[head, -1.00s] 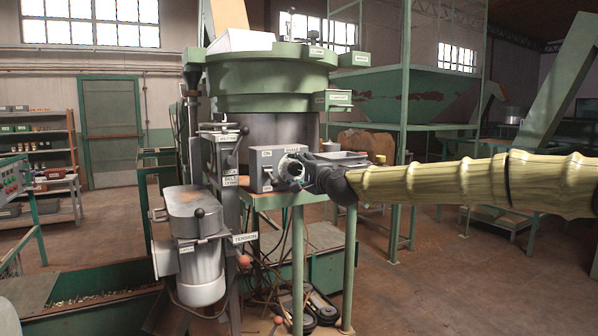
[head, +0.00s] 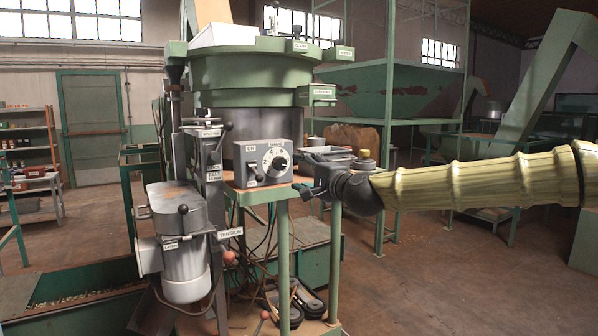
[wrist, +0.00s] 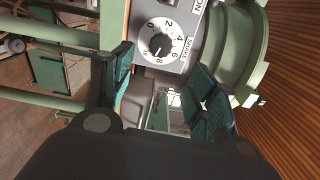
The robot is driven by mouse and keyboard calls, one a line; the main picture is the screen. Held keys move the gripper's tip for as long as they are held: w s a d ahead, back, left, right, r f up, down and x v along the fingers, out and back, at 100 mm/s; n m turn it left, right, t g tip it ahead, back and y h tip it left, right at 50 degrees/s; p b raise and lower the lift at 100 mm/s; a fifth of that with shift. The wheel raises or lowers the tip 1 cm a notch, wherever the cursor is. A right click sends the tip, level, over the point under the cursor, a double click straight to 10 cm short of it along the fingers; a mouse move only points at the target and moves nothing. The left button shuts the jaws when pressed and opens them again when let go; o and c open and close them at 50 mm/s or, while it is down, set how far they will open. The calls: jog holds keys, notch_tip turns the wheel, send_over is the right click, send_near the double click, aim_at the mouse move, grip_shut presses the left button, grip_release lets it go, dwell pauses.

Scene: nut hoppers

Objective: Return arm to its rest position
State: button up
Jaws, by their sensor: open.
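My arm (head: 470,183) in its ribbed yellow sleeve reaches in from the right in the head view. My gripper (head: 306,192) at its end is just right of and slightly below the grey control box (head: 241,166), apart from the dial (head: 275,162). In the wrist view my gripper (wrist: 165,80) has its two teal-padded fingers spread wide with nothing held between them. The numbered dial (wrist: 157,38) shows beyond the fingers, its pointer close to the 8.
The green hopper machine (head: 250,75) stands behind the box, with a motor unit (head: 180,235) at lower left. A table leg (head: 335,260) stands below my gripper. A green frame post (head: 388,120) rises behind my arm. Floor at right (head: 480,270) is clear.

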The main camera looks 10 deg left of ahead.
jog(key=shift+s+d, duration=0.1)
jog(key=s+d+f+n+g+h, duration=0.1)
jog(key=s+f+g, duration=0.15)
jog(key=f, duration=1.15)
jog(key=s+f+n+g+h, duration=0.1)
jog(key=s+f, duration=0.3)
jog(key=f, duration=1)
jog(key=s+d+f+n+g+h, duration=0.1)
jog(key=s+f+g+h, duration=0.15)
jog(key=f, duration=1.15)
jog(key=s+d+f+n+g, duration=0.15)
jog(key=s+d+f, duration=0.25)
jog(key=s+f, duration=0.55)
jog(key=s+d+f+n+g+h, duration=0.2)
jog(key=s+d+f, duration=0.4)
jog(key=s+f, duration=0.3)
jog(key=s+d+f+n+g+h, duration=0.1)
jog(key=s+d+f+h, duration=0.1)
jog(key=s+d+f, duration=0.6)
jog(key=s+d+f+n+g+h, duration=0.1)
jog(key=s+d+f, duration=0.2)
jog(key=s+d, duration=0.3)
jog(key=s+d+f+n+g+h, duration=0.2)
jog(key=s+d, duration=0.5)
jog(key=s, duration=0.7)
jog(key=shift+s+d+f, duration=0.2)
jog(key=shift+s+f, duration=0.15)
jog(key=shift+f, duration=0.1)
jog(key=shift+g, duration=0.25)
